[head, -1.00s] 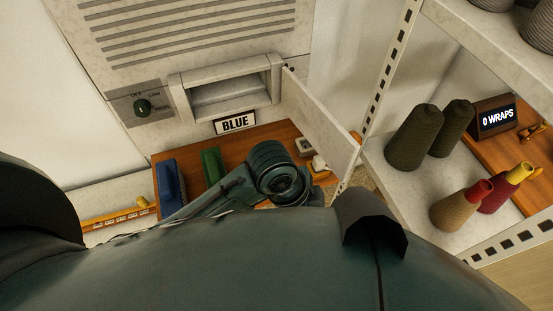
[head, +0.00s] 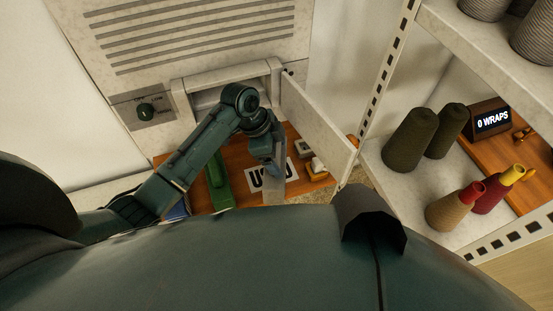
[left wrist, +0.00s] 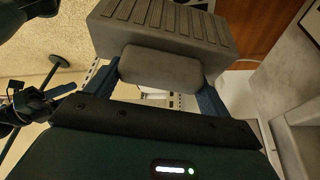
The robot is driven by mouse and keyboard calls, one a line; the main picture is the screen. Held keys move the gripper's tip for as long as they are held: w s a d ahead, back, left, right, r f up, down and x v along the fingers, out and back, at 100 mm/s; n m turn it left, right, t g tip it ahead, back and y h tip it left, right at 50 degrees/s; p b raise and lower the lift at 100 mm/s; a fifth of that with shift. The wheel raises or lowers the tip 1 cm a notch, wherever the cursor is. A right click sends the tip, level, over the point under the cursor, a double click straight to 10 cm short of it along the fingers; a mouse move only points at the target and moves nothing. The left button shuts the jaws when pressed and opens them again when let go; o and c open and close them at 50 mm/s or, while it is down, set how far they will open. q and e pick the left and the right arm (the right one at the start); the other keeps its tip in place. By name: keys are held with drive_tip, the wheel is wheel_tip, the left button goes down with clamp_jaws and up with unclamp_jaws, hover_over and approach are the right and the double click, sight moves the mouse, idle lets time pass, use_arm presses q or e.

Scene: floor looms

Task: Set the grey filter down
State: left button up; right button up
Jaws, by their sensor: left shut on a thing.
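The grey filter (left wrist: 165,22) is a ribbed block with a smooth grip block below it, seen large in the left wrist view. My left gripper (left wrist: 160,70) is shut on that grip block, with one blue finger on each side. In the head view my left gripper (head: 272,158) points down over the wooden shelf (head: 235,183), and the filter shows as a narrow grey piece (head: 274,186) in front of the white label reading "US…" (head: 256,179). The label's middle is covered. I cannot tell whether the filter touches the shelf. My right gripper is not in view.
A green filter (head: 218,183) stands left of the gripper; a blue one (head: 178,210) is mostly behind my arm. An open flap (head: 318,125) stands to the right, near a small white and yellow item (head: 317,168). The machine's slot (head: 205,98) is partly covered by my arm.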

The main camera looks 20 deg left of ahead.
use_arm(q)
wheel_tip(320, 180, down, 3)
drive_tip(key=shift+f, duration=0.1)
drive_tip(key=shift+w+f, duration=0.1)
drive_tip(key=shift+f, duration=0.2)
drive_tip(key=shift+a+f, duration=0.1)
drive_tip(key=shift+f, duration=0.15)
drive_tip(key=o, duration=1.1)
drive_tip(key=v, duration=1.2)
